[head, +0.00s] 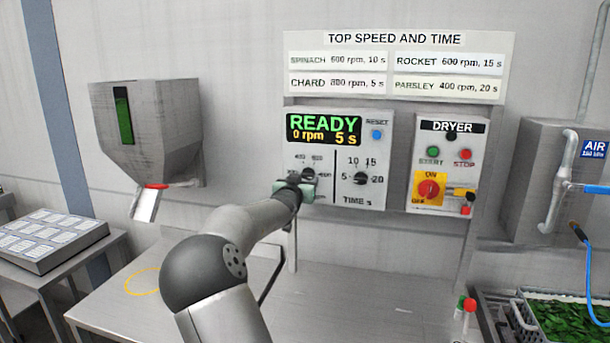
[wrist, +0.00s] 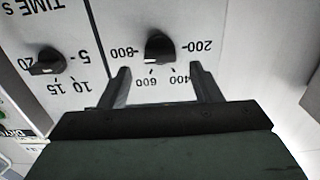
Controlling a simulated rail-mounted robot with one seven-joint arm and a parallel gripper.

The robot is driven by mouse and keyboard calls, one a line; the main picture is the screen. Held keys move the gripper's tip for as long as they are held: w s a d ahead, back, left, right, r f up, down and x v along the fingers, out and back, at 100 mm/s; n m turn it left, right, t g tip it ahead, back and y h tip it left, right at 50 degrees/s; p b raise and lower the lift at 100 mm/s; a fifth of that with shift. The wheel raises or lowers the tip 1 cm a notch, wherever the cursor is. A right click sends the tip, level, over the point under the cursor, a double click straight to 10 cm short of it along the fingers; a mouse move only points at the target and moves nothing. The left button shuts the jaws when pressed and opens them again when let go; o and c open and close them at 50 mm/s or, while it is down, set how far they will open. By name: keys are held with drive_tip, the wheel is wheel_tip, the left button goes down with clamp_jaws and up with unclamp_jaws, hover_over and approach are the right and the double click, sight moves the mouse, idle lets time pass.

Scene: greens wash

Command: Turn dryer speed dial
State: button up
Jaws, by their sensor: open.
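The speed dial (head: 309,175) is a black knob on the white panel, partly hidden by my gripper in the head view. In the wrist view, which is upside down, the speed dial (wrist: 159,47) shows clearly with marks 200, 400, 600 and 800 around it. I cannot tell exactly where its pointer stands. My gripper (wrist: 161,86) is open, its two fingers apart and pointing toward the panel beside the knob, with nothing between them. The display (head: 323,129) reads READY, 0 rpm, 5 s.
The time dial (head: 362,178) sits right of the speed dial. A dryer box (head: 448,165) with start and stop buttons and a red switch (head: 429,190) is further right. A sign (head: 398,65) lists speeds and times. A grey hopper (head: 145,130) hangs at left.

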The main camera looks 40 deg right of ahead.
sight(306, 176)
drive_tip(key=shift+p+x, duration=0.4)
drive_tip(key=shift+x, duration=1.25)
drive_tip(key=c, duration=1)
